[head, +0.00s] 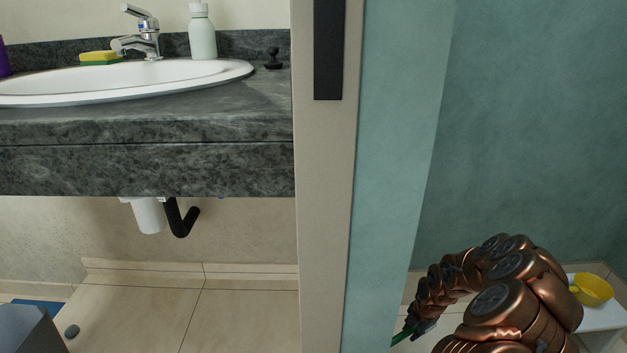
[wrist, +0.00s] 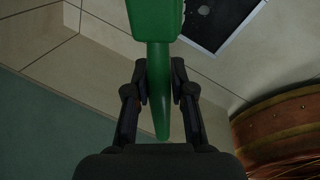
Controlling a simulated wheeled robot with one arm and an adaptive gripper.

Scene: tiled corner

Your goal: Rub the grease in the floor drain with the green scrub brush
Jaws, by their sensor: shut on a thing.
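The green scrub brush (wrist: 155,20) shows in the wrist view, its handle running down between the fingers and its head cut off by the top edge. My gripper (wrist: 159,75) is shut on the handle. In the head view my gripper (head: 418,324) is low, right of the door frame, with a bit of the green brush (head: 402,335) showing. The floor drain (wrist: 225,18) is a dark square with a pale rim at the top of the wrist view, just right of the brush head. Small pale specks show in it; I cannot make out the grease clearly. The bristles are hidden.
A grey door frame (head: 326,200) and teal wall edge (head: 395,150) stand left of my arm. A yellow bowl (head: 592,290) sits on a white surface (head: 600,318) at the right. A dark counter (head: 150,165) with a sink (head: 120,82) is at the left.

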